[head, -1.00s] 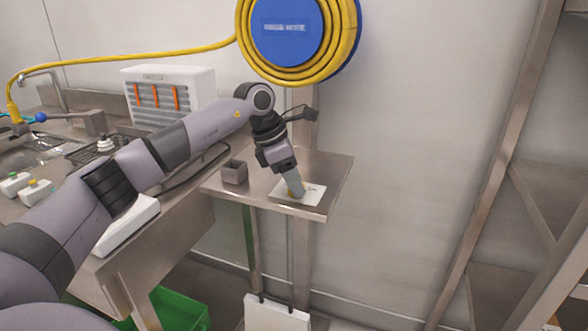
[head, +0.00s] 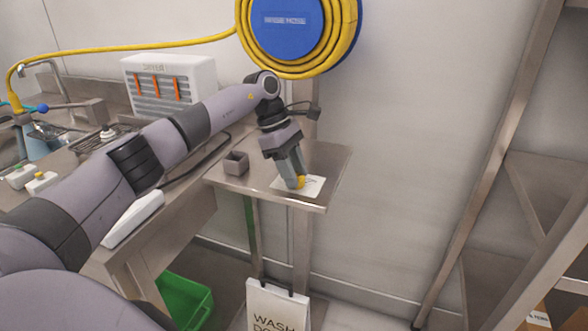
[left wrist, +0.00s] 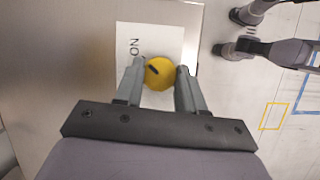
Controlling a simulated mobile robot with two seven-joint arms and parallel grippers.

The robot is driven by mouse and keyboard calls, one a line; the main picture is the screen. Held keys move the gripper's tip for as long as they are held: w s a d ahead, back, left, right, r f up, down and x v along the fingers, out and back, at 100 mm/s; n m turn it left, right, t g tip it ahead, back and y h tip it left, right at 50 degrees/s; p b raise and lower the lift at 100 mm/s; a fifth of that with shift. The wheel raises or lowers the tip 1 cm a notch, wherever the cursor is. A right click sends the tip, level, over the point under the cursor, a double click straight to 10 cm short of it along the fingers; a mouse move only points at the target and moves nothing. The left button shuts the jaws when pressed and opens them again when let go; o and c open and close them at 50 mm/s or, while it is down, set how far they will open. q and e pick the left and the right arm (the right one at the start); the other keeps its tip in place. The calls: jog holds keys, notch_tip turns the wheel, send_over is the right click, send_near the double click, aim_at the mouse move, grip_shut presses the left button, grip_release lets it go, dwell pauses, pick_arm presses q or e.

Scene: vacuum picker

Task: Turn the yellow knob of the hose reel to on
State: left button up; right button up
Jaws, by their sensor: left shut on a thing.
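The yellow knob (head: 301,182) sits on a white plate (head: 314,186) on a small steel shelf under the hose reel (head: 290,30). My left gripper (head: 294,184) points down at the plate and is shut on the knob. In the left wrist view the knob (left wrist: 160,73) lies between the two fingertips (left wrist: 161,74), which touch its sides. A short black mark on the knob slants toward the upper left. The printed word ON is visible on the plate left of the knob; the rest of the lettering is hidden. My right gripper is not in view.
A small grey open box (head: 236,163) stands on the shelf left of my gripper. A white box with orange strips (head: 172,85) stands on the counter at the left. A steel rack (head: 490,190) stands at the right. A green crate (head: 186,300) is below.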

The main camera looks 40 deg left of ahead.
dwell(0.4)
pick_arm(q)
jog(key=o, duration=1.1)
jog(key=shift+c, duration=0.2)
jog(key=shift+r, duration=0.15)
jog(key=v, duration=0.6)
jog(key=shift+a+r, duration=0.2)
jog(key=shift+r, duration=0.2)
